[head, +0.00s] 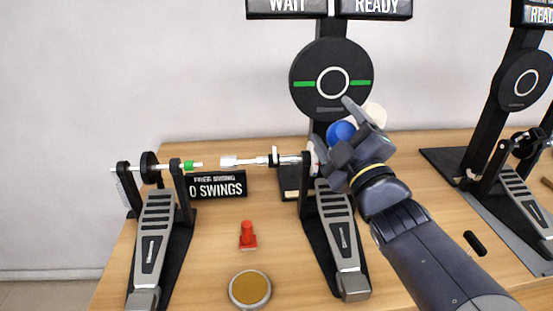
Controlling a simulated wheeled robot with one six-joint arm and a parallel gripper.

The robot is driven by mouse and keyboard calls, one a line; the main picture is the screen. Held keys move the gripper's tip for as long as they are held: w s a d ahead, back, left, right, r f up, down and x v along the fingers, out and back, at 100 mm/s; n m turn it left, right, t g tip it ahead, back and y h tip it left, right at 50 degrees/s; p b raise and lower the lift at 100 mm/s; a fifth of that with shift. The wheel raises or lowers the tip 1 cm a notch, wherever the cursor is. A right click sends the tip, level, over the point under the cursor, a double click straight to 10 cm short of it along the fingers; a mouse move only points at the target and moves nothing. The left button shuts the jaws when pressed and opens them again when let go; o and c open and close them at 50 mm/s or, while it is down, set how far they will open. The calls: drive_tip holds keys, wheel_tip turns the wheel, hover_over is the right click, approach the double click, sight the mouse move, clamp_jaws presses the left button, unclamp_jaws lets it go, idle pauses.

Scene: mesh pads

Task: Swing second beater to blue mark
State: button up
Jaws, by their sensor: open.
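The second, middle pedal (337,225) stands below a round black mesh pad (309,79) with a white ring and green side marks. A rounded blue piece (341,132) and a pale rounded piece (375,114) show just under the pad, partly covered by my gripper. I cannot tell which of them is the beater head or the blue mark. The beater's shaft is hidden behind my gripper. My gripper (333,126) is open, its fingers pointing up and left around the blue piece in this view. Whether it touches anything is unclear.
A left pedal (157,237) has a green-ended axle. A silver rod (262,160) reaches left from the middle pedal. A "0 SWINGS" sign (216,186), red knob (248,236) and gold disc (250,288) sit between. Another pedal and pad (519,79) stand right.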

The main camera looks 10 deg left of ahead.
drive_tip(key=v, duration=0.7)
drive_tip(key=shift+p, duration=0.45)
drive_tip(key=shift+s+r, duration=0.1)
drive_tip(key=shift+b+x, duration=0.4)
drive_tip(key=shift+x, duration=2.95)
